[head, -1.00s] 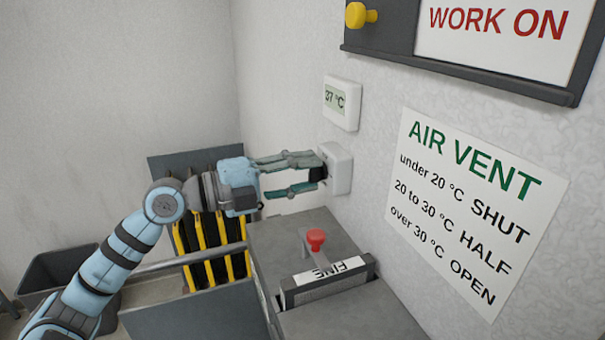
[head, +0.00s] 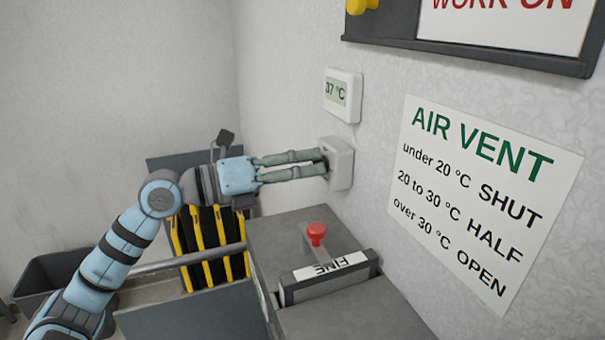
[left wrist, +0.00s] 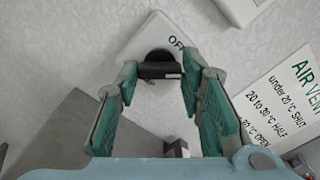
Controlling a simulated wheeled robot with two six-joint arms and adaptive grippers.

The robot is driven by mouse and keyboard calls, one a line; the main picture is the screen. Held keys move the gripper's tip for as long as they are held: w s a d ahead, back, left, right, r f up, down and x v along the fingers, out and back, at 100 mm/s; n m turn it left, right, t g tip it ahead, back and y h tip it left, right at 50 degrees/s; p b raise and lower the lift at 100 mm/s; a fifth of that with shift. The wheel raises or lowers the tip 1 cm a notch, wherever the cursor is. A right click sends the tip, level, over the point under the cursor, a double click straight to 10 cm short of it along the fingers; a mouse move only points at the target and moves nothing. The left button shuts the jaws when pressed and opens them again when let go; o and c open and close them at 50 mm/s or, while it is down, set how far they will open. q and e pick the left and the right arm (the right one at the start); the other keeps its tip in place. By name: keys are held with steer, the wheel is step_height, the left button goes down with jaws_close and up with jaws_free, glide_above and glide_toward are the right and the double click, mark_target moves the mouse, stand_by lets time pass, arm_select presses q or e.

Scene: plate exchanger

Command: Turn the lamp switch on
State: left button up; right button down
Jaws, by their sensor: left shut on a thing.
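The lamp switch (head: 340,165) is a white box on the wall, below the thermostat. Its black knob (left wrist: 162,69) shows in the left wrist view, with letters reading "OF" at its upper right and a partly hidden label below it. My left gripper (head: 322,161) reaches it from the left and is shut on the knob, with one fingertip on each side. In the head view the fingers cover most of the knob. My right gripper is not in view.
A thermostat (head: 342,95) reads 37 °C above the switch. An AIR VENT sign (head: 480,205) hangs to the right. Below stands a grey cabinet (head: 355,315) with a red-knobbed lever (head: 316,232) and a FINE label. Yellow-and-black plates (head: 208,245) stand behind my left arm.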

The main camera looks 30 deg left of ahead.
arm_select(q)
steer(key=shift+m+b, duration=1.75)
steer(key=shift+m, duration=2.45)
steer(key=o, duration=1.2)
steer(key=shift+c, duration=0.2)
